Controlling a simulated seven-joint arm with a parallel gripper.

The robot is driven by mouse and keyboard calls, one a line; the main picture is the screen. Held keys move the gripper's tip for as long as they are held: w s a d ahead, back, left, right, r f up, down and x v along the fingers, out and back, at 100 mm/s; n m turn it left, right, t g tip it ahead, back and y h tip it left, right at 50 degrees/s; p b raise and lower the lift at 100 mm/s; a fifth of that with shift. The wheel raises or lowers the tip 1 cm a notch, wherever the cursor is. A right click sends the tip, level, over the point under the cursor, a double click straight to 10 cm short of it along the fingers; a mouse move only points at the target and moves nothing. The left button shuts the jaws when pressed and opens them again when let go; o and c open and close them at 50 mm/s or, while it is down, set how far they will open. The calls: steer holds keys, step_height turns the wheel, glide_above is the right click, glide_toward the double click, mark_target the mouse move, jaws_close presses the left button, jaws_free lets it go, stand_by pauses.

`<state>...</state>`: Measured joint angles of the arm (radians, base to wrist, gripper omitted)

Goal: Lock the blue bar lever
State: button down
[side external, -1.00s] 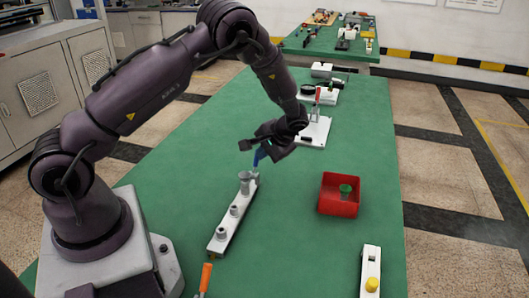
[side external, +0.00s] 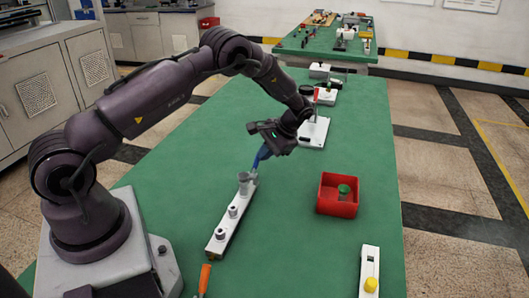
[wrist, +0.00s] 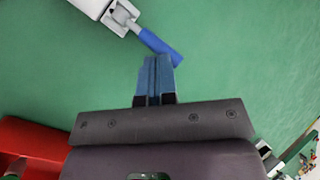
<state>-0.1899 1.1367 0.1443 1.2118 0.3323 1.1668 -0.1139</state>
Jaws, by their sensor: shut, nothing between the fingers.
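The white bar (side external: 222,231) lies on the green table, with several grey round fittings along its top. Its blue lever (side external: 259,158) is at the far end and slants up toward my gripper (side external: 266,148). In the wrist view, the lever (wrist: 160,46) sticks out to the lower right from a metal clamp (wrist: 121,15) on the bar's end (wrist: 91,7). My gripper (wrist: 156,60) is shut and empty, its tips just below the lever's outer half in that picture. I cannot tell whether they touch it.
A red bin (side external: 337,195) with a green-topped part (side external: 344,189) stands right of the bar. A white block with a yellow knob (side external: 371,285) and an orange handle (side external: 204,278) are near the front. A white plate fixture with a red handle (side external: 313,131) stands behind my gripper.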

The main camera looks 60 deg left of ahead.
steer(key=shift+w+a+f, duration=0.25)
steer(key=shift+f, duration=0.25)
steer(key=shift+w+a+f, duration=0.25)
steer(key=shift+f, duration=0.2)
steer(key=shift+s+d+r, duration=0.3)
steer(key=shift+s+d, duration=0.25)
steer(key=shift+w+d+r, duration=0.2)
steer(key=shift+w+d, duration=0.05)
steer(key=shift+w+d+r, duration=0.75)
steer(key=shift+w+d, duration=0.05)
steer(key=w+r, duration=0.7)
steer(key=shift+d+r, duration=0.3)
steer(key=shift+d, duration=0.1)
